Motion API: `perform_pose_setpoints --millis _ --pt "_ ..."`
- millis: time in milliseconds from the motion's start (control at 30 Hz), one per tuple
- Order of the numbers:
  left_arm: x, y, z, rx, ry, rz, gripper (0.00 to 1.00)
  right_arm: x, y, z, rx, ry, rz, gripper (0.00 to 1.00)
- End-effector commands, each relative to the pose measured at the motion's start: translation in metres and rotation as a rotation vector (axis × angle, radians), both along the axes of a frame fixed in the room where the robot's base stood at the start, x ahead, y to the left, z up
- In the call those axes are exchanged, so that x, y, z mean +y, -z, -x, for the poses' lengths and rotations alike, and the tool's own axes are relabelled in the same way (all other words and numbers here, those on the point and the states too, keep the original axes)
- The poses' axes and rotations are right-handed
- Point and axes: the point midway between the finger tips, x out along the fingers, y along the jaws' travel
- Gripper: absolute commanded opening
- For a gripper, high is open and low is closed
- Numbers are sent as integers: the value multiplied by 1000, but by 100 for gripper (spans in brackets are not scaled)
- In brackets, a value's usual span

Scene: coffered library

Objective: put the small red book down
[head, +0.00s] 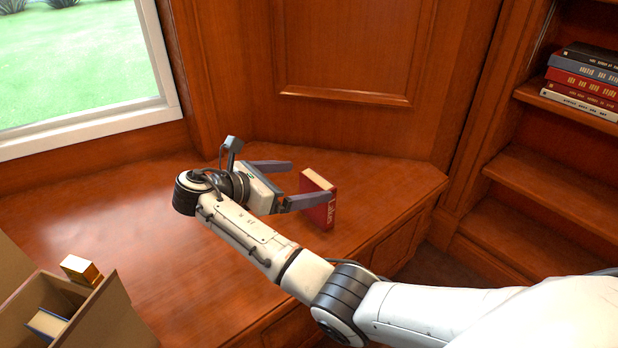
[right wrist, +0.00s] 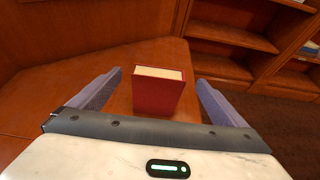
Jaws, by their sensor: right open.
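The small red book (head: 318,207) stands upright on the wooden window seat (head: 385,190), close to its right front edge. In the right wrist view the red book (right wrist: 158,94) stands between the two fingers, with clear gaps on both sides. The right wrist view shows both open fingers (right wrist: 160,92). My left gripper is not in view.
A bookcase (head: 550,185) with stacked books (head: 585,78) stands at the right. The seat is clear behind and left of my right gripper.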

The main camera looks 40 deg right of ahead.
Motion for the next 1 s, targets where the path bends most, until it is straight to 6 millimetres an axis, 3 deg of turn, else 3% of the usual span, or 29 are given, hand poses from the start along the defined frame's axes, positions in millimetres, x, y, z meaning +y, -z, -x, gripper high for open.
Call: perform_pose_setpoints --millis 200,400,1000 --pt "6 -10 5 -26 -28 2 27 46 -21 3 1 -3 -1 96" --pt "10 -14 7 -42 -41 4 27 71 -31 5 1 0 0 96" --pt "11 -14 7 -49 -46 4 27 77 -32 6 1 1 0 96"
